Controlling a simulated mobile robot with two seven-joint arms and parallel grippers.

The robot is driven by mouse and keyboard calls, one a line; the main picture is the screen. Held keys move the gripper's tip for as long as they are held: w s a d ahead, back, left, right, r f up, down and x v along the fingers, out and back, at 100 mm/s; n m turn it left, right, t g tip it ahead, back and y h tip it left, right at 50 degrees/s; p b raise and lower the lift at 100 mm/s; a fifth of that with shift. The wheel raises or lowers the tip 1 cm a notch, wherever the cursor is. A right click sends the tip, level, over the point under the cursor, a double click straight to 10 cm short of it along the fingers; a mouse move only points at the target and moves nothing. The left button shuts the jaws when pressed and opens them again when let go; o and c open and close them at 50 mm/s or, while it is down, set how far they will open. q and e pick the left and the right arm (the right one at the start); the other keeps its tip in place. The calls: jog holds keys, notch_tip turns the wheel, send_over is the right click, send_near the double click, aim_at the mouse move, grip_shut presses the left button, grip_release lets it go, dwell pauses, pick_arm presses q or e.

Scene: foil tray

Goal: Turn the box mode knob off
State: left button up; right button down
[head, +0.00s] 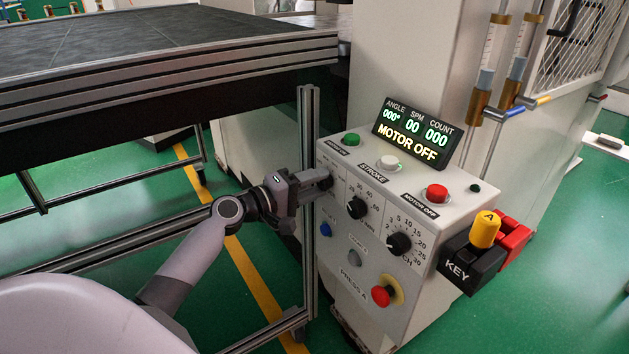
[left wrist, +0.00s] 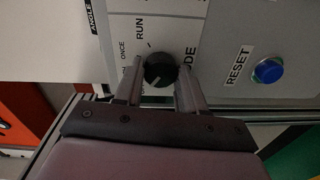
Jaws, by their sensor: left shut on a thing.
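The box (head: 349,262) is a white control box with knobs and buttons on its front face. The mode knob (left wrist: 158,69) is black and round with a pale pointer mark, beside the printed words RUN and ONCE in the left wrist view. My left gripper (head: 320,184) reaches the box's upper left from the left. Its two fingers (left wrist: 160,82) stand on either side of the mode knob and are shut on it. In the head view the gripper hides most of this knob and its labels. My right gripper is not in view.
The display (head: 413,133) reads MOTOR OFF. Two other black knobs (head: 356,207) (head: 398,243) sit to the right of the gripper. A blue reset button (left wrist: 268,70) is near it. A red stop button (head: 381,296) sits lower. A metal frame post (head: 308,210) stands close left of the box.

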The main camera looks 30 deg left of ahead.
pick_arm(q)
jog(key=shift+n, duration=0.5)
jog(key=o, duration=1.1)
jog(key=shift+c, duration=0.2)
jog(key=shift+s, duration=0.1)
jog(key=b+v, duration=0.1)
jog(key=v, duration=0.6)
